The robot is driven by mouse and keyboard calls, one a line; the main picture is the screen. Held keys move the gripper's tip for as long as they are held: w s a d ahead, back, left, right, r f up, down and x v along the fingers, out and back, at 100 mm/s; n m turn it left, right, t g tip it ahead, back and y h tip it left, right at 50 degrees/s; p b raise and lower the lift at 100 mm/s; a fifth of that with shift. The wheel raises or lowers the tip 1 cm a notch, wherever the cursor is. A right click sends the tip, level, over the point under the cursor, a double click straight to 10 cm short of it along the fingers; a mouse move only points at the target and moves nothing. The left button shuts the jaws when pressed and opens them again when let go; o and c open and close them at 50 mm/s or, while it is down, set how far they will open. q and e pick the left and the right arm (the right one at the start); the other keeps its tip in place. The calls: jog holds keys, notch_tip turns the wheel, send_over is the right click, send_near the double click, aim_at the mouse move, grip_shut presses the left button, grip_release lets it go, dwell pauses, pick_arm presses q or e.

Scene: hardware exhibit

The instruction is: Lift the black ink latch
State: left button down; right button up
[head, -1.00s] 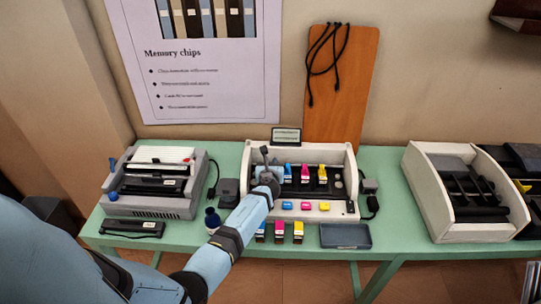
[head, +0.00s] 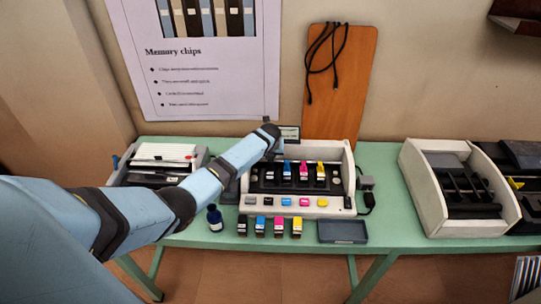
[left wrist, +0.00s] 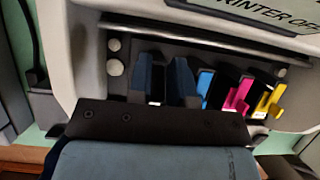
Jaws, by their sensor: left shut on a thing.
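The open printer (head: 297,203) stands in the middle of the table, with a row of ink latches in its bay. The cyan latch (left wrist: 205,85), magenta latch (left wrist: 240,97) and yellow latch (left wrist: 270,102) stand in a row to the right of my gripper in the left wrist view. My left gripper (left wrist: 165,75) has its two blue-grey fingers around the black ink latch (left wrist: 158,84) at the left end of that row. The latch is mostly hidden between the fingers. In the head view my wrist covers part of the bay's left end. My right gripper is not in view.
Several ink cartridges (head: 278,228) stand in front of the printer beside a dark ink bottle (head: 214,218) and a shallow grey tray (head: 343,231). Another printer (head: 165,160) is at left, partly behind my arm. A white machine (head: 425,205) stands at right.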

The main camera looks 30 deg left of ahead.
pick_arm(q)
jog(key=g+h+b, duration=0.1)
jog(key=g+b, duration=0.1)
jog(key=b, duration=0.2)
jog(key=w+a+g+h+b, duration=0.1)
jog(key=g+b, duration=0.1)
jog(key=b, duration=0.2)
jog(key=w+f+g+h+b, duration=0.1)
jog(key=g+h+b, duration=0.1)
jog(key=b, duration=0.2)
jog(key=shift+w+a+b, duration=0.15)
jog(key=shift+a+b, duration=0.1)
jog(key=shift+b, duration=0.05)
jog(key=shift+r, duration=0.1)
jog(key=c, duration=1.3)
grip_release()
jog(key=r, duration=0.4)
jog(key=w+a+r, duration=0.1)
jog(key=r, duration=0.4)
jog(key=w+r+b, duration=0.1)
jog(key=r, duration=0.3)
jog(key=shift+w+a+r, duration=0.15)
jog(key=shift+a+r, duration=0.05)
jog(key=shift+r, duration=0.05)
